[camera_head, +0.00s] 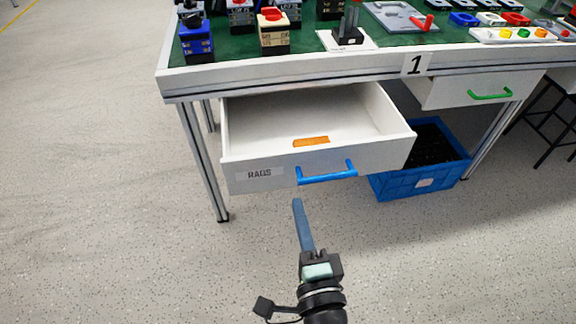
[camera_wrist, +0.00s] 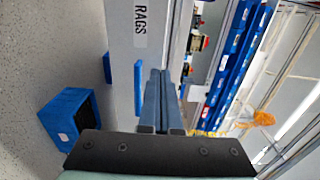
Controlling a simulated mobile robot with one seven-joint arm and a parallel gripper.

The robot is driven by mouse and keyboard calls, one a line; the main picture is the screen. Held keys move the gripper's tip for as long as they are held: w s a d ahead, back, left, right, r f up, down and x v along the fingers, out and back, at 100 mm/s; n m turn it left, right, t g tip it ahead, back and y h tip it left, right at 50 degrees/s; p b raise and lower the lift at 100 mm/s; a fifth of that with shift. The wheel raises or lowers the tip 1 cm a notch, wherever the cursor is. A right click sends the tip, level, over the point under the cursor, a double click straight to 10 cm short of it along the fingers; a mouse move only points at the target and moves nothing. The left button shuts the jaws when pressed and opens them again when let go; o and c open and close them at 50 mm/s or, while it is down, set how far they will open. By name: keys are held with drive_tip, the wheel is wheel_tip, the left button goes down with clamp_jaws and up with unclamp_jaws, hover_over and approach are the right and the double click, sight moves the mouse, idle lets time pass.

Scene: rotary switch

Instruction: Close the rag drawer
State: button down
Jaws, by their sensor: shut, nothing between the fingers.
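The rag drawer (camera_head: 320,160) is pulled out from under the workbench, its front labelled RAGS, with a blue bar handle (camera_head: 327,174). An orange piece (camera_head: 311,141) lies inside near the front wall. In the wrist view the drawer front (camera_wrist: 124,60) runs upright, with the blue handle (camera_wrist: 137,80) partly hidden by my fingers. My gripper (camera_head: 297,203) is shut and empty. Its fingertips are in front of the drawer, just below and left of the handle in the head view. In the wrist view the fingers (camera_wrist: 162,78) point toward the drawer front; I cannot tell whether they touch it.
A blue crate (camera_head: 425,180) stands on the floor under the bench, right of the drawer. A second drawer with a green handle (camera_head: 490,95) is at the right. The green bench top (camera_head: 305,30) holds switches and small parts. The floor at left is clear.

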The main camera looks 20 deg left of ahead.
sight(285, 157)
drive_tip(key=x, duration=1)
drive_tip(key=shift+w+a, duration=0.15)
